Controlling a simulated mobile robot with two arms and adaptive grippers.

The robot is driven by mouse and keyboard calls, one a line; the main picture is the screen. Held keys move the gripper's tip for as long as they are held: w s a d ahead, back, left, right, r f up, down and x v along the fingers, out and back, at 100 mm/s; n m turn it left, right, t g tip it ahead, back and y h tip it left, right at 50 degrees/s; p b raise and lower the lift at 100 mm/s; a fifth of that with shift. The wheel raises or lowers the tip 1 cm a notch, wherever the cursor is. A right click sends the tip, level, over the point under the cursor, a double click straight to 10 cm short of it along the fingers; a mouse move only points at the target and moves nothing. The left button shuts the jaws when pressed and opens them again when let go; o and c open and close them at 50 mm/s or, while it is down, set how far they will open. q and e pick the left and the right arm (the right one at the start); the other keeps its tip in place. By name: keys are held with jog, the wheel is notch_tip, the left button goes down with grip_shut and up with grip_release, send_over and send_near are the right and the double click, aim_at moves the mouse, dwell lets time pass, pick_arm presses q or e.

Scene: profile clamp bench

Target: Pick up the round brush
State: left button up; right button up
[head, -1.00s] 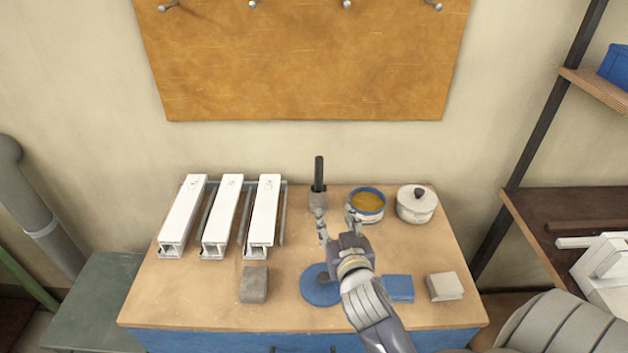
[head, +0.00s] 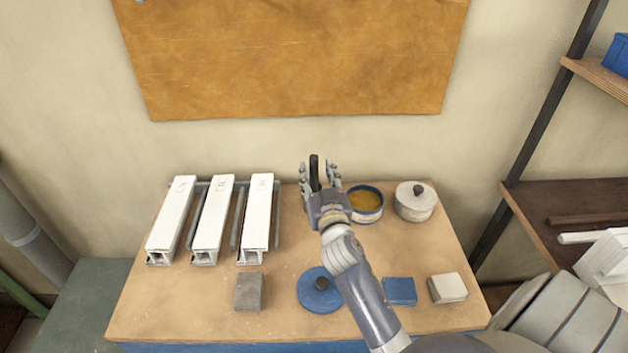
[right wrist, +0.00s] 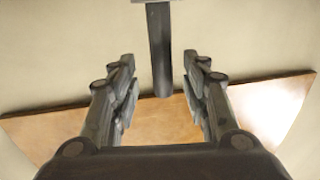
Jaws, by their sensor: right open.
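The round brush appears to be the dark upright handle (head: 314,168) at the back of the bench; its lower end is hidden by my gripper in the head view. My right gripper (head: 318,168) is open, with its fingers to either side of the handle. In the right wrist view the handle (right wrist: 161,55) hangs down from a grey piece at the top edge, between the open fingers of the right gripper (right wrist: 159,64), with a gap on each side. My left gripper is not in view.
A blue-rimmed pot (head: 381,212) stands close right of my gripper, with a lidded grey pot (head: 415,205) beyond. White profiles (head: 214,222) lie in racks at left. A blue disc (head: 320,304), grey block (head: 248,292), blue block (head: 400,292) and pale block (head: 447,288) lie in front.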

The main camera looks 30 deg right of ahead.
aim_at(315, 170)
jog(key=x, duration=0.3)
jog(key=shift+w+f, duration=0.1)
jog(key=shift+w, duration=0.2)
jog(key=shift+c, duration=0.9)
grip_shut()
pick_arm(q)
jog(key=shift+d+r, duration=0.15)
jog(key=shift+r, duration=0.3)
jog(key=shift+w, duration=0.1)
